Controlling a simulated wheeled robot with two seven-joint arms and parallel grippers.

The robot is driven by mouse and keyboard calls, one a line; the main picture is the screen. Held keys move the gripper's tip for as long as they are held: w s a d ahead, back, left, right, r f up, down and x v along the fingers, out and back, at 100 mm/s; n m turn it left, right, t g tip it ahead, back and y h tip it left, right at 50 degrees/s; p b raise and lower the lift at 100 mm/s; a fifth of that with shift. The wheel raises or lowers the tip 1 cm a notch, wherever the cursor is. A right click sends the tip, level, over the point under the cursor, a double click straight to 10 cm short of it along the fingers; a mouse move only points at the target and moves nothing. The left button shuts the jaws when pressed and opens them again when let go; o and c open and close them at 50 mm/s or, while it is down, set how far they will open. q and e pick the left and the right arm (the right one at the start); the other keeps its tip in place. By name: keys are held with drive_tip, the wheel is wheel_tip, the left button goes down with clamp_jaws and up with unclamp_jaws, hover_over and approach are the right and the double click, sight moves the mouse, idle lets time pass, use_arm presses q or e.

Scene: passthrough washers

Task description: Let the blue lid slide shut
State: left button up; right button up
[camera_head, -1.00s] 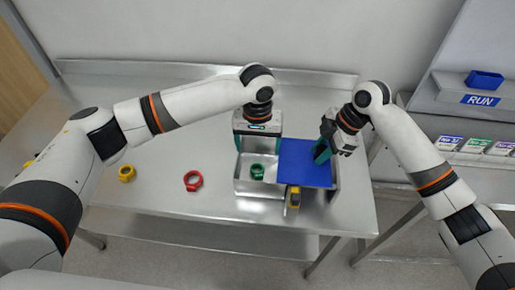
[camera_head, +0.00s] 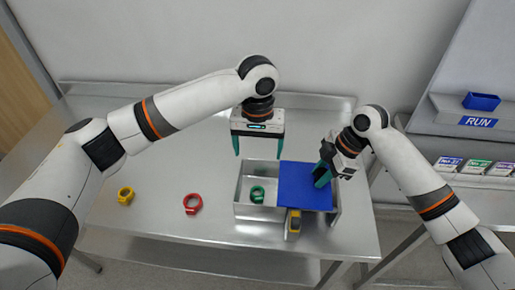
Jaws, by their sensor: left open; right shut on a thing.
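The blue lid (camera_head: 305,188) covers the right part of a metal box (camera_head: 262,213) on the table. The left part of the box is open, and a green ring (camera_head: 257,194) lies in it. My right gripper (camera_head: 322,176) is at the lid's upper right edge, shut on the lid; the exact contact is partly hidden by the fingers. My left gripper (camera_head: 260,148) is open and empty, above and behind the open part of the box.
A red ring (camera_head: 193,204) and a yellow ring (camera_head: 126,196) lie on the metal table (camera_head: 160,225) to the left. A yellow and dark device (camera_head: 294,223) is at the box's front. A panel marked RUN (camera_head: 478,122) with a blue bin (camera_head: 481,102) stands at the right.

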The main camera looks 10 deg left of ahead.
drive_tip(key=shift+w+r, duration=0.15)
drive_tip(key=shift+r, duration=0.1)
